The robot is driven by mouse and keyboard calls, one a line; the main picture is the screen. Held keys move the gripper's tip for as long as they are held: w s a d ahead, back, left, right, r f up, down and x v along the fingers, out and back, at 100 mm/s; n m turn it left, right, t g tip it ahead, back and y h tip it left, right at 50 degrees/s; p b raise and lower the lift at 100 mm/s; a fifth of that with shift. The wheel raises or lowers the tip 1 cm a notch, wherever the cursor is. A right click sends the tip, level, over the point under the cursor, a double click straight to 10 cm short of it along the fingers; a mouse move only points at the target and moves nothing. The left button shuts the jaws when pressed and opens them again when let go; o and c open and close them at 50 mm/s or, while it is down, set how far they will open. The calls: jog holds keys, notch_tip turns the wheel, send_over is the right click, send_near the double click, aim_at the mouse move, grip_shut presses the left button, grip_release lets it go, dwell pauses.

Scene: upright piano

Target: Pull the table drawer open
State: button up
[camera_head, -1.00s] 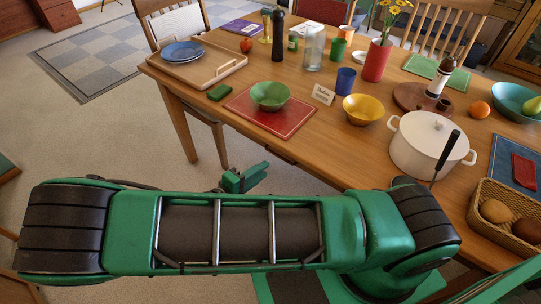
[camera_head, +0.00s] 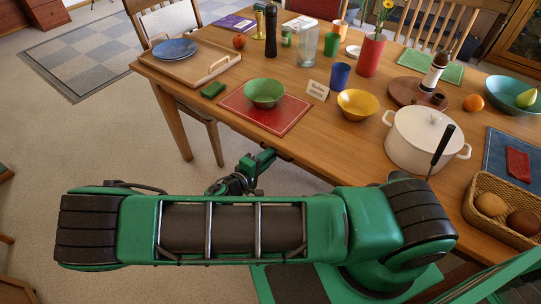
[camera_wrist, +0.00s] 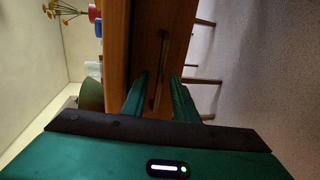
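The wooden table (camera_head: 207,110) stands ahead of me, and its drawer front is mostly hidden below the near edge in the head view. In the wrist view, turned sideways, the drawer front (camera_wrist: 149,45) shows with a long thin bar handle (camera_wrist: 164,50). My gripper (camera_wrist: 160,80) is open, with its two green fingers on either side of the handle's line and gaps at both sides. I cannot tell how far the fingertips are from the drawer front. In the head view my gripper (camera_head: 266,158) is by the table's near edge. The drawer looks closed.
Near the table edge are a red mat (camera_head: 290,121) with a green bowl (camera_head: 265,92), a white pot (camera_head: 412,140) and a bread basket (camera_head: 480,206). The floor left of my arm is clear.

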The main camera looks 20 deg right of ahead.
jog(key=shift+d, duration=0.15)
jog(key=shift+c, duration=0.2)
grip_shut()
jog(key=shift+f, duration=0.15)
dwell(1.1)
